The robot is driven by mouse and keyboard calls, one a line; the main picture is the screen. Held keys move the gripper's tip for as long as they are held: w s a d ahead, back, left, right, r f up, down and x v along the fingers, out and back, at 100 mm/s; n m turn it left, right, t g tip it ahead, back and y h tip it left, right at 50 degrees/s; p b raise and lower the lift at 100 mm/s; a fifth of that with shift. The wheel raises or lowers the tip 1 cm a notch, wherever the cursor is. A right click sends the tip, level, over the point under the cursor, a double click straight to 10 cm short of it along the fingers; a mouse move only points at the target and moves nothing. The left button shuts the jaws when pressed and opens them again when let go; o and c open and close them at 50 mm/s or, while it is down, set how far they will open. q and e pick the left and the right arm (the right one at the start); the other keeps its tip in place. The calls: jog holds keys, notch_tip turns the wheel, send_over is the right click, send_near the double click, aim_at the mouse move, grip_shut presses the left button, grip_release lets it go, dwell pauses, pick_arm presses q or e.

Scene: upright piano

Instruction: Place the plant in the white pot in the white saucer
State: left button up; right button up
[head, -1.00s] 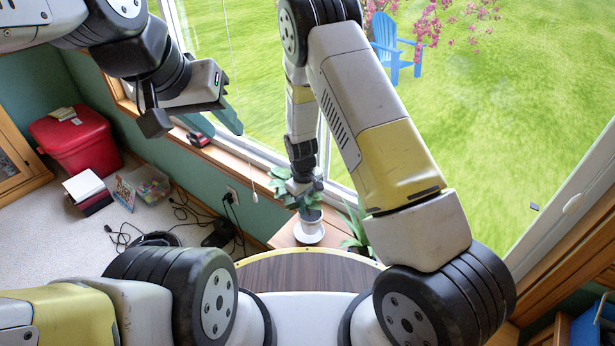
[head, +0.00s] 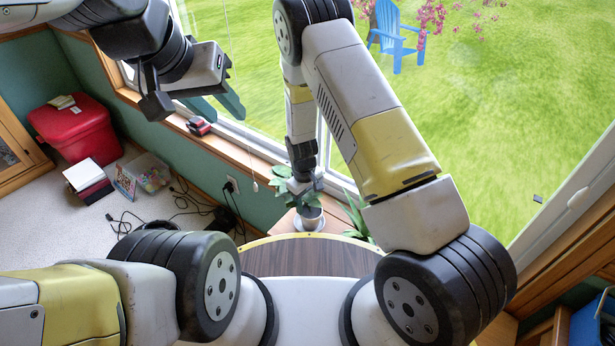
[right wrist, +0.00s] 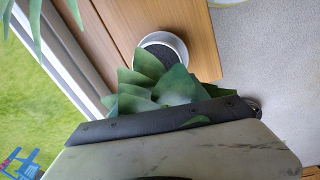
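The plant (head: 281,186) has broad green leaves and rises from a white pot (head: 311,223) on the wooden ledge by the window. A white saucer showed under the pot earlier; now the table edge mostly hides the pot's base. In the right wrist view the leaves (right wrist: 155,88) lie between my gripper and the pot (right wrist: 181,44), whose white rim rings dark soil. My right gripper (head: 303,186) is over the pot among the leaves. Its fingertips are hidden, so its grip is unclear. My left gripper (head: 218,104) is open and empty near the window, far left of the plant.
A wooden-topped table (head: 310,257) with a yellow edge stands before the ledge. Another leafy plant (head: 357,217) is right of the pot. A red box (head: 77,133) and cables (head: 190,202) are on the floor at left. A small red object (head: 199,126) lies on the sill.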

jog(key=shift+r, duration=0.15)
jog(key=r, duration=1.2)
jog(key=shift+s+a, duration=0.3)
jog(key=s+d+r+m+t+y, duration=0.1)
jog(key=s+d+r+m, duration=0.15)
jog(key=r, duration=0.55)
jog(key=s+d+r+m+y, duration=0.1)
jog(key=d+r, duration=0.2)
jog(key=r, duration=0.5)
jog(key=s+d+r+m+t+y, duration=0.1)
jog(key=s+d+r, duration=0.15)
jog(key=r, duration=0.55)
jog(key=s+d+r+m+t, duration=0.1)
jog(key=s+d+r+m, duration=0.1)
jog(key=s+r, duration=0.3)
jog(key=s+d+r+m+t, duration=0.1)
jog(key=s+d+r+t, duration=0.1)
jog(key=s+d+r, duration=0.3)
jog(key=s, duration=0.3)
jog(key=shift+s+d+m+t, duration=0.3)
jog(key=shift+s+m, duration=0.05)
jog(key=shift+s, duration=0.05)
